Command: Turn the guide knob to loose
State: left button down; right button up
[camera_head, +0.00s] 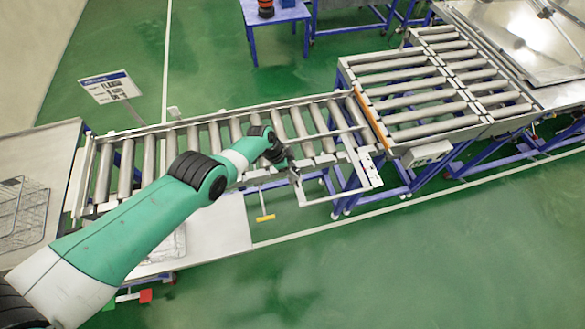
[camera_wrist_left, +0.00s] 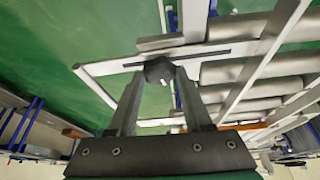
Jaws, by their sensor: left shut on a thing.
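The guide knob (camera_wrist_left: 159,69) is a dark, many-sided knob on a pale slotted bracket (camera_wrist_left: 105,68) in the left wrist view. My left gripper (camera_wrist_left: 160,84) is shut on it, with one finger on each side. In the head view my left gripper (camera_head: 294,173) is at the near side of the roller conveyor, by the metal guide frame (camera_head: 372,188). The knob is too small and covered there to make out. Its turn position cannot be read. My right gripper is in neither view.
The roller conveyor (camera_head: 127,168) runs from left to right beneath my left arm. A wider roller table (camera_head: 430,95) joins it at the right, past an orange strip (camera_head: 372,118). A sign (camera_head: 110,87) stands behind. Wire baskets (camera_head: 20,212) sit at the left.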

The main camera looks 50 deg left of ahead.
pick_arm(q)
jog(key=shift+s+d+r+n+y+p, duration=0.15)
jog(key=shift+n+y+p, duration=0.15)
jog(key=shift+n+p, duration=0.75)
jog(key=shift+n+t+y+p, duration=0.3)
jog(key=shift+n+y+p, duration=0.1)
jog(key=shift+n+p, duration=0.35)
jog(key=shift+d+n+y, duration=0.1)
jog(key=shift+n+y, duration=0.2)
jog(key=shift+n, duration=0.5)
jog(key=shift+n+y+p, duration=0.4)
jog(key=shift+n, duration=0.5)
jog(key=n, duration=0.1)
jog(key=n+y, duration=0.1)
jog(key=shift+d+f+n, duration=0.15)
jog(key=shift+f+n, duration=0.1)
jog(key=shift+n, duration=0.05)
jog(key=shift+d+n+y+b, duration=0.1)
jog(key=shift+n+y+b, duration=0.4)
jog(key=shift+n+b, duration=0.6)
jog(key=shift+r+n, duration=0.1)
jog(key=shift+n, duration=0.2)
